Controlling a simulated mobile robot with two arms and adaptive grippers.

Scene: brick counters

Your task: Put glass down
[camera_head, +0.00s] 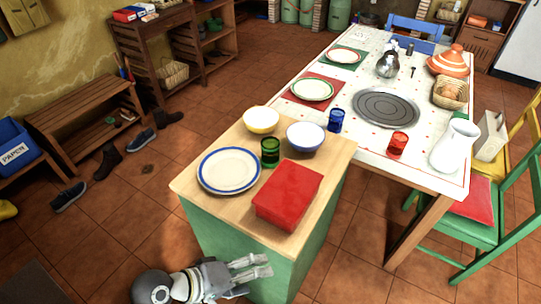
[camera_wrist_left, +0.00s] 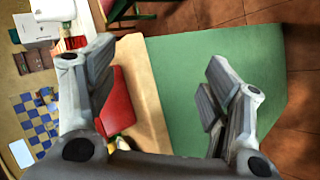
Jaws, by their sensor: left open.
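A green glass (camera_head: 270,151) stands upright on the wooden top of the small green cabinet (camera_head: 340,165). A blue glass (camera_head: 335,121) and a red glass (camera_head: 397,145) stand on the white dining table (camera_head: 440,105). My left gripper (camera_head: 262,265) is open and empty, low in front of the cabinet's green side and below its top edge. In the left wrist view its fingers (camera_wrist_left: 150,75) are spread wide, with the cabinet's green side and wooden edge beyond them. No glass is between them. My right gripper is in neither view.
On the cabinet are a blue-rimmed plate (camera_head: 229,170), a red box (camera_head: 287,195), a yellow bowl (camera_head: 261,120) and a blue bowl (camera_head: 305,136). The table holds a white jug (camera_head: 454,146) and a dark round tray (camera_head: 386,107). A green chair (camera_head: 480,235) stands at right.

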